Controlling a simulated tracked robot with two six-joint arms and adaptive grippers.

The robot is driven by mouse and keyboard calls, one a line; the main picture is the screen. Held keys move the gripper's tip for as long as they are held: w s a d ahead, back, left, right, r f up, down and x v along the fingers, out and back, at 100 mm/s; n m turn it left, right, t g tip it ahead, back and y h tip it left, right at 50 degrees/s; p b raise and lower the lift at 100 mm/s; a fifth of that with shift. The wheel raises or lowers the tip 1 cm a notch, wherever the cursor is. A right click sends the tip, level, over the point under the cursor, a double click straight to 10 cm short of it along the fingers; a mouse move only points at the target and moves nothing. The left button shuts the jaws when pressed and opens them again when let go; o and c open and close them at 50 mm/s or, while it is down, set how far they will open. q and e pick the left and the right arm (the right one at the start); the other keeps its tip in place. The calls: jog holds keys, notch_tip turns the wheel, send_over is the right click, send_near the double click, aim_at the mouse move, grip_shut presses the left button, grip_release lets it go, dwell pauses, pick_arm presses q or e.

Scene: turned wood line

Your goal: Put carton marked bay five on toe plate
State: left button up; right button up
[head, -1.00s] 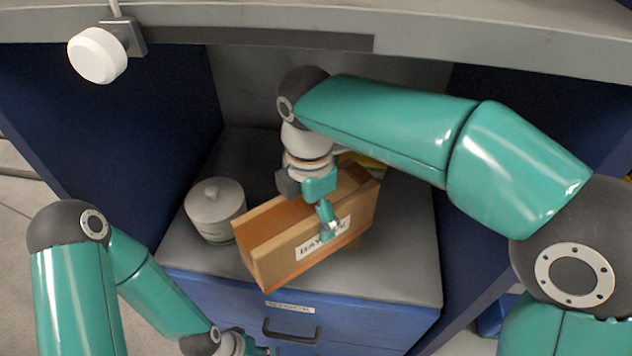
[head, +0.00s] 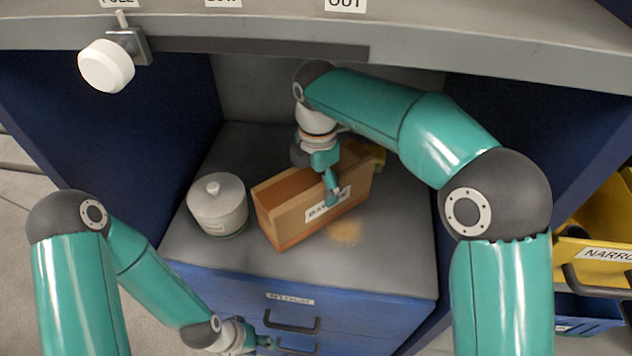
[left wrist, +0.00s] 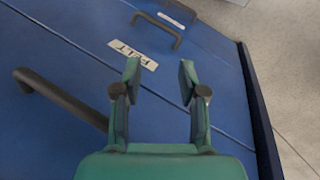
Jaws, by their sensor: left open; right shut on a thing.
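A brown open-topped carton (head: 290,220) with a partly covered white label, of which "BA" is readable, is over the grey top of the blue drawer cabinet. My right gripper (head: 332,192) is shut on the carton's near wall at the label, one finger outside it. I cannot tell whether the carton's base touches the top. My left gripper (head: 268,343) is low in front of the drawers. The left wrist view shows it open and empty (left wrist: 160,80) before a drawer front labelled "FELT". I cannot make out a toe plate.
A grey lidded pot (head: 217,205) stands close left of the carton. A bench edge (head: 420,65) with a white knob (head: 106,66) overhangs the recess. Blue panels flank the cabinet top (head: 395,255). A yellow bin (head: 600,245) is at right.

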jog(key=o, duration=1.2)
jog(key=shift+o, duration=0.2)
